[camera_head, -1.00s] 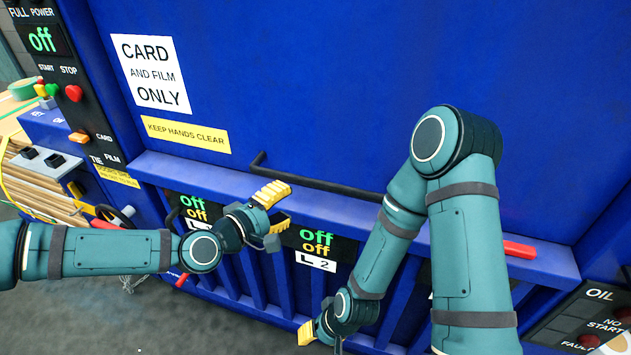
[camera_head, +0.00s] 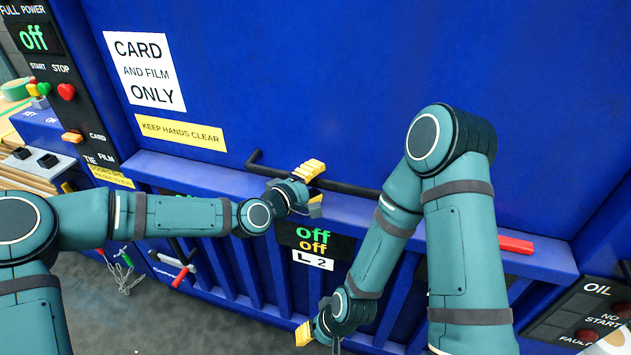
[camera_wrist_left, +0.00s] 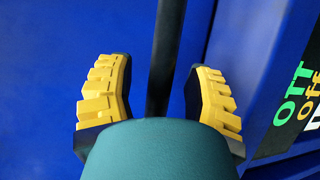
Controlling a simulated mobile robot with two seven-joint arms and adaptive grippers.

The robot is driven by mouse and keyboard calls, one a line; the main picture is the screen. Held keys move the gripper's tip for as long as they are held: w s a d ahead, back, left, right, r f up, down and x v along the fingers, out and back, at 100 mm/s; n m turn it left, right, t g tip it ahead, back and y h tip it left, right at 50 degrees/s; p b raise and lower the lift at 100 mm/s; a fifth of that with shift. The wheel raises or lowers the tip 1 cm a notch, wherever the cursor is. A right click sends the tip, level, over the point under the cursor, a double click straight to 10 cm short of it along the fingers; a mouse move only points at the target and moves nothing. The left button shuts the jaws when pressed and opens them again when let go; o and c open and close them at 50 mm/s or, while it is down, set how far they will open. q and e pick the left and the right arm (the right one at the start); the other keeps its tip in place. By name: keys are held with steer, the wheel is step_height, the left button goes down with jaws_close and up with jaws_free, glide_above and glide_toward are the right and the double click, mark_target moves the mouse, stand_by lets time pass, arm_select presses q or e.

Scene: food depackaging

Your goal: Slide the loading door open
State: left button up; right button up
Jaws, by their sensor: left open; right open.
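The loading door (camera_head: 330,90) is a large blue panel with a white "CARD AND FILM ONLY" sign and a yellow "KEEP HANDS CLEAR" label. A black bar handle (camera_head: 345,187) runs along its lower edge. My left gripper (camera_head: 313,185) is open at the handle. In the left wrist view the handle (camera_wrist_left: 165,60) runs between the two yellow fingers (camera_wrist_left: 158,95), with gaps on both sides. My right gripper (camera_head: 305,333) is low in front of the blue slats; only one yellow fingertip shows clearly, and my right arm hides the handle's right part.
A blue ledge (camera_head: 215,183) with "off" displays (camera_head: 313,238) runs below the door. A control panel with buttons (camera_head: 66,92) stands at the left. A red bar (camera_head: 516,245) is on the ledge at the right. An "OIL" panel (camera_head: 597,290) is at the lower right.

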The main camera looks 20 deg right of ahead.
arm_select(q)
jaws_close()
steer(key=shift+r, duration=0.1)
